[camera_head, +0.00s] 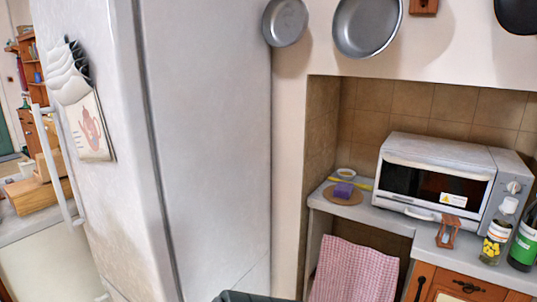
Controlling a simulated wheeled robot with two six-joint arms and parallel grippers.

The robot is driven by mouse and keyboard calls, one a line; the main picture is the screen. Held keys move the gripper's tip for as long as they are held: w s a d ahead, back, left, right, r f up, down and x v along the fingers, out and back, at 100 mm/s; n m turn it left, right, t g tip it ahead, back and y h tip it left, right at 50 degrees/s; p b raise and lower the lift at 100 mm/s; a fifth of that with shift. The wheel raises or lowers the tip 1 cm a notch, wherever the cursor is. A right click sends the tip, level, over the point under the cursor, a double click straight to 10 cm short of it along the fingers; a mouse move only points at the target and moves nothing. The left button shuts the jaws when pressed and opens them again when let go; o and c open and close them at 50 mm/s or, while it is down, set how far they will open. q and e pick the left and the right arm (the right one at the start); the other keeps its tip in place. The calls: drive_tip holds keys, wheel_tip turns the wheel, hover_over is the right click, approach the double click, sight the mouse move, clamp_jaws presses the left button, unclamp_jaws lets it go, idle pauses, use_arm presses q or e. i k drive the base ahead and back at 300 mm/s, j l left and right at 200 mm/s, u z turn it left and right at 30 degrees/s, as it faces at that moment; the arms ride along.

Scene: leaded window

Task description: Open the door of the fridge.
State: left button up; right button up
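The white fridge (208,150) fills the left half of the head view, close to me. Its door (125,190) faces left and looks shut, with a dark seam running between door and body. A long pale handle (63,170) stands upright on the door's far left side. A paper with a teapot picture (91,130) and a white leaf-like piece (67,75) hang on the door above and right of the handle. The fridge's lower part is cut off by the frame.
Right of the fridge, a counter (388,218) holds a toaster oven (440,180), bottles (497,238) and a purple sponge (343,190). A checked towel (355,270) hangs below. Pans (366,25) hang on the wall. Another counter (25,228) stands beyond the handle at left.

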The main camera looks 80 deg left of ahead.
sight(120, 206)
drive_tip(key=u, duration=3.8)
